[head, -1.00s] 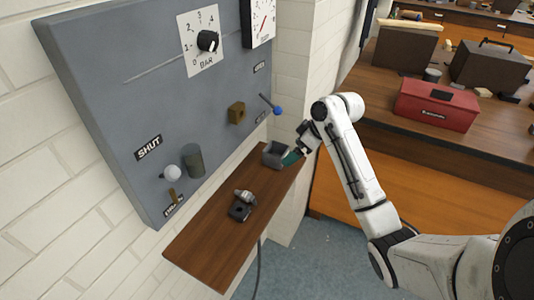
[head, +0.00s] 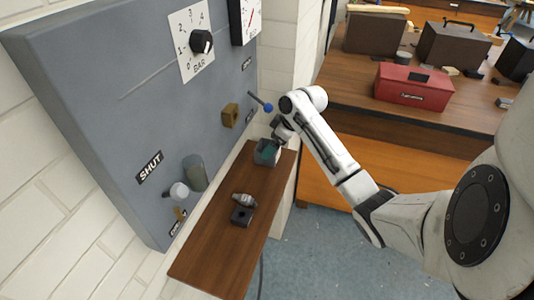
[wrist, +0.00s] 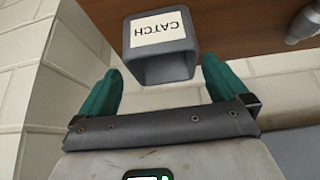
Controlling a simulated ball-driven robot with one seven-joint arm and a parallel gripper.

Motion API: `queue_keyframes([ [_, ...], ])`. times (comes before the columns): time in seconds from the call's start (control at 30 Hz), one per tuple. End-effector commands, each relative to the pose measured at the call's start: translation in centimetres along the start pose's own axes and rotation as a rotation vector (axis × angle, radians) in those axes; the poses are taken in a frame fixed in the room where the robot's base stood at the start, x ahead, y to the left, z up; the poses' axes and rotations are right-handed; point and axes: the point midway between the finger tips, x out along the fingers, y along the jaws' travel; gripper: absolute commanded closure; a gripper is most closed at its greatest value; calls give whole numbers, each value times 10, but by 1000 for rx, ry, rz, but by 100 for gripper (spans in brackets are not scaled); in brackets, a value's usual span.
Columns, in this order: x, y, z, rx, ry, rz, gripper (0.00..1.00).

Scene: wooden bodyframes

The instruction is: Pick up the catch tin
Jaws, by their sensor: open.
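The catch tin is a grey square open box with a white CATCH label. In the wrist view the tin (wrist: 165,62) sits ahead of my gripper (wrist: 160,88), between the lines of its two green fingers. The fingers are spread wide, one on each side of the tin's near end. Whether they touch it I cannot tell. In the head view the tin (head: 268,156) stands at the far end of the wooden shelf (head: 215,252), and my gripper (head: 272,145) is right at it, partly hiding it.
A grey metal fitting (head: 244,200) and a black block (head: 241,216) are nearer on the shelf. A red toolbox (head: 414,88) is on the bench behind.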

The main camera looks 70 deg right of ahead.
Motion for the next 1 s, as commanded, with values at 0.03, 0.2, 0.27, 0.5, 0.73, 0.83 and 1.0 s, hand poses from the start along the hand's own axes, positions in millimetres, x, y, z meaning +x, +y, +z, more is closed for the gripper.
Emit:
queue_keyframes([
  [0.03, 3, -1, -1, 0, -1, -1, 0],
  [0.2, 25, -4, -1, 0, -4, -1, 0],
  [0.27, 34, -4, 0, 0, -4, -1, 0],
  [0.5, 51, -4, 0, 0, -1, 0, 0],
  [0.73, 51, -4, 0, 0, 0, 0, 6],
  [0.83, 51, -4, 0, 0, 0, 0, 15],
  [1.0, 51, -4, 0, 1, 0, 0, 32],
])
